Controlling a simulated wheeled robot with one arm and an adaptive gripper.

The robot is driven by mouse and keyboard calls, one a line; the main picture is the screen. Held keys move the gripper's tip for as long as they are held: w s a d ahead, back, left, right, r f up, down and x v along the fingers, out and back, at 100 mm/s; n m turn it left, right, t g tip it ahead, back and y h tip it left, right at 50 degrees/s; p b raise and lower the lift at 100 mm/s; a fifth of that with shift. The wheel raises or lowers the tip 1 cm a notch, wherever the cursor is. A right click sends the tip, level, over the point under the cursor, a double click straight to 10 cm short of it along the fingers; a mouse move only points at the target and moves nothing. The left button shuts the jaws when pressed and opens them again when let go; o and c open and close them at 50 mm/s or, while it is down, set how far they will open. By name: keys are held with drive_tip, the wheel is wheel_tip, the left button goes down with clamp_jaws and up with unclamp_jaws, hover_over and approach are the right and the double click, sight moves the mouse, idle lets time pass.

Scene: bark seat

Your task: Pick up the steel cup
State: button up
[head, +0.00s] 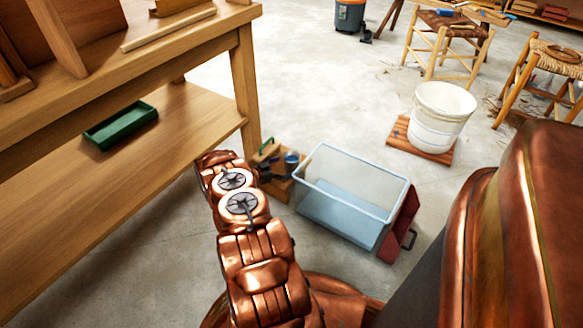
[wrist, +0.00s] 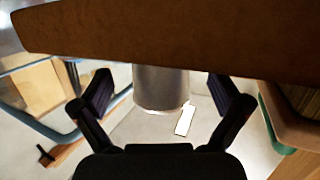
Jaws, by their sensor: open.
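A grey, metallic-looking cylinder, apparently the steel cup (wrist: 160,88), shows in the middle of the wrist view. Its upper part in the picture is hidden behind a broad brown surface (wrist: 170,40). My gripper (wrist: 162,92) is open, with one dark finger on each side of the cup in the picture. Gaps show between both fingers and the cup. How far the cup lies in depth between the fingers I cannot tell.
A wooden workbench (head: 250,85) stands left, with a green tray (head: 120,125) on its lower shelf. A clear blue bin (head: 340,222) stands right of my arm, beside a wooden tool caddy (head: 277,188). A white bucket (head: 440,115) stands farther back.

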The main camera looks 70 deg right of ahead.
drive_tip(key=shift+b+x, duration=0.45)
drive_tip(key=shift+x, duration=1)
drive_tip(key=shift+f, duration=0.1)
drive_tip(key=c, duration=1.4)
drive_tip(key=shift+r+p, duration=0.55)
drive_tip(key=shift+p, duration=0.15)
drive_tip(key=f+p+v, duration=0.1)
drive_tip(key=v, duration=0.5)
drive_tip(key=f+p+v, duration=0.1)
drive_tip(key=p+v, duration=0.1)
drive_tip(key=v, duration=0.3)
drive_tip(key=f+p+v, duration=0.1)
drive_tip(key=f+v, duration=0.1)
drive_tip(key=v, duration=0.4)
drive_tip(key=shift+w+a+r+p, duration=0.1)
drive_tip(key=shift+w+a+p, duration=0.2)
drive_tip(key=shift+w+a, duration=0.2)
